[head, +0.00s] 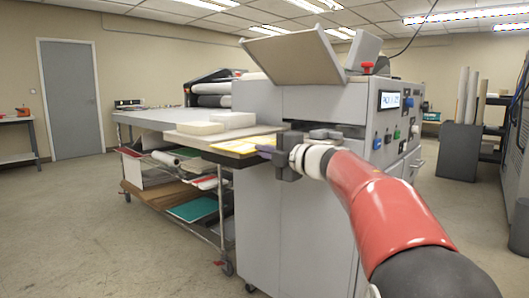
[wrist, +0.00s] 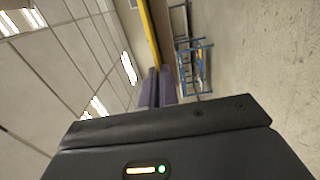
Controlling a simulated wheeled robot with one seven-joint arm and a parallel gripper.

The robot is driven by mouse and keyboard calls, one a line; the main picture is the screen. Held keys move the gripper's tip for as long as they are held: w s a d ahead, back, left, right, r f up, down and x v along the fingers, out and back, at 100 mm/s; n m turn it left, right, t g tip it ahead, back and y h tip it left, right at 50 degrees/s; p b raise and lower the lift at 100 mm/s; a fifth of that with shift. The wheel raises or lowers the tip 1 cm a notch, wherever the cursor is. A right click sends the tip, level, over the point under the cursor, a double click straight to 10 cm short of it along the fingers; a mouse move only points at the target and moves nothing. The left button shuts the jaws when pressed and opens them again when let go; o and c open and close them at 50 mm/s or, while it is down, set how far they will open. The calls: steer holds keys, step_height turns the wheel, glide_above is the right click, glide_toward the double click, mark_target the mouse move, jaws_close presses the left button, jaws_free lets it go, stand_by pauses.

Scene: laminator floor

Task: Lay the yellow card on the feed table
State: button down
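The yellow card (head: 246,143) shows in the head view at the near right end of the feed table (head: 207,139), in front of the grey laminator. It looks about level, and I cannot tell whether it touches the table. My gripper (head: 267,149) is at the card's right edge, beside the machine. In the wrist view the card (wrist: 149,32) is a thin edge-on strip running away from my fingertips (wrist: 157,71). The fingers are close together on its near end. The gripper and arm hide part of the machine's front.
White blocks or stacks (head: 193,128) and (head: 234,120) lie on the table behind the card. The laminator (head: 295,210) stands close to my arm, with a raised panel (head: 292,57) above. A shelf of sheets (head: 195,208) is below the table. Floor at left is clear.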

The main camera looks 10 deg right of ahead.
steer(key=c, duration=1.7)
jaws_free()
steer(key=shift+f, duration=0.1)
steer(key=v, duration=1.2)
steer(key=shift+b, duration=0.35)
steer(key=s+d+f+m+h, duration=0.1)
steer(key=s+f+m+h, duration=0.35)
steer(key=m+h, duration=0.4)
steer(key=s+d+f+m+h, duration=0.2)
steer(key=s+f+m+h, duration=0.3)
steer(key=m, duration=0.7)
steer(key=s+a+f+m+g+y, duration=0.1)
steer(key=s+a+f+g, duration=0.2)
steer(key=s+f, duration=0.3)
steer(key=s+a+f+m+g+y, duration=0.1)
steer(key=s+a+f+m+g, duration=0.1)
steer(key=s+f, duration=0.4)
steer(key=s+a+f+m+g+y, duration=0.1)
steer(key=s+a+f+g, duration=0.3)
steer(key=s+a+f, duration=0.1)
steer(key=shift+s+f+m+p, duration=0.3)
steer(key=shift+s+f, duration=0.5)
steer(key=shift+f, duration=0.25)
